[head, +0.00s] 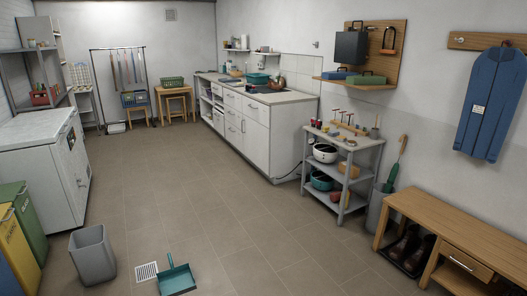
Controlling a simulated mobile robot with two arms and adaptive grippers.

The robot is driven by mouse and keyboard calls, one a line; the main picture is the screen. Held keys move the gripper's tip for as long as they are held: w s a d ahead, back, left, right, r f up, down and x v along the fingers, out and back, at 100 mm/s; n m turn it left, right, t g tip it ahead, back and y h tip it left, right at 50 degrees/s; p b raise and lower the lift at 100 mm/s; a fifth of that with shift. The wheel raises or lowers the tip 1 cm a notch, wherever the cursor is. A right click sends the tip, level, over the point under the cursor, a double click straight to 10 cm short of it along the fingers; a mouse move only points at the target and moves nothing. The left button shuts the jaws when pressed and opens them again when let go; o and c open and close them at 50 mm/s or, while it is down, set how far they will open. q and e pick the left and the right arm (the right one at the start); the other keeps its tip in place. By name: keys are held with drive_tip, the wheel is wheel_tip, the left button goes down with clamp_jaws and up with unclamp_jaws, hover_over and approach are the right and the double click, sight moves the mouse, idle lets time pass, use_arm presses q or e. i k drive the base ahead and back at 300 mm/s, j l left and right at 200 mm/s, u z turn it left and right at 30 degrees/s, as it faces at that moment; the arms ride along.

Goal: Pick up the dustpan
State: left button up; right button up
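A teal dustpan (176,279) lies on the tiled floor near the bottom of the head view, left of centre. Its pan opens toward me, and its handle (171,261) stands up at the back of the pan. Neither of my grippers shows in this view, so I cannot see whether they are open or shut.
A grey bin (92,255) stands left of the dustpan, with a white floor grate (146,271) between them. Green and yellow bins (22,222) line the left edge. A wooden bench (440,228) stands at the right. The floor in the middle (215,205) is clear.

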sight(179, 281)
drive_tip(key=i+l, duration=0.2)
drive_tip(key=i, duration=0.95)
drive_tip(key=i+l+z, duration=0.1)
drive_tip(key=i, duration=1.05)
drive_tip(key=i+j+u, duration=0.1)
drive_tip(key=i+u, duration=0.4)
drive_tip(key=i+l+u, duration=0.2)
drive_tip(key=i+u, duration=0.3)
drive_tip(key=i, duration=0.15)
drive_tip(key=i+l+u, duration=0.45)
drive_tip(key=i+j, duration=0.1)
